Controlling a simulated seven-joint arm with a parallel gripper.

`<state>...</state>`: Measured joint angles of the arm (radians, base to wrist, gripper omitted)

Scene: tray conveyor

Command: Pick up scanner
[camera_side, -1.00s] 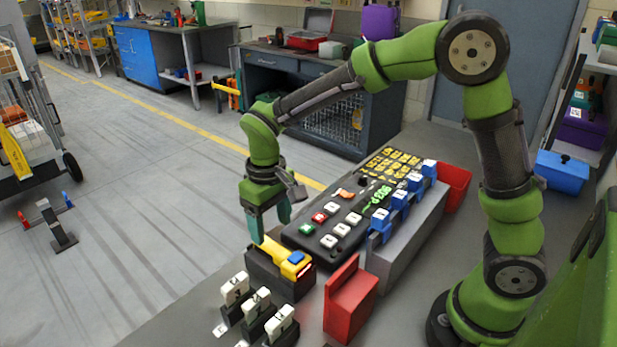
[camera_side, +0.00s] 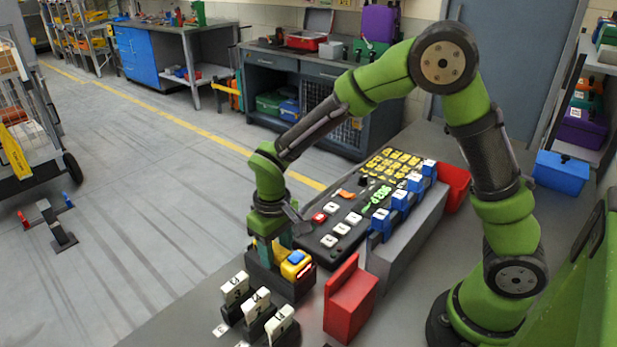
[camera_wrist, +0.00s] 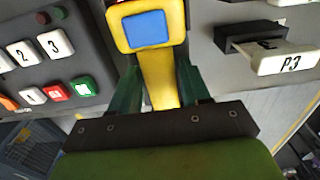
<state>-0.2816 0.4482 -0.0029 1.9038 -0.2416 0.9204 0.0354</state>
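The scanner (camera_side: 297,264) is yellow with a blue top patch and a red light at its front. It sits in a black holder (camera_side: 282,287) on the counter. In the wrist view the scanner (camera_wrist: 150,28) fills the top middle, with its yellow handle running down toward my gripper. My gripper (camera_side: 273,250) points down over the handle end of the scanner. In the wrist view the green fingers of my gripper (camera_wrist: 158,80) stand on either side of the handle, open around it. Whether they touch it is hard to tell. The fingertips are partly hidden by the scanner and holder.
A black keypad panel (camera_side: 327,240) lies just behind. White-labelled handles (camera_side: 257,302) in black holders stand in front. A red box (camera_side: 350,300) stands right of the scanner. Blue blocks (camera_side: 381,222) line a grey ledge.

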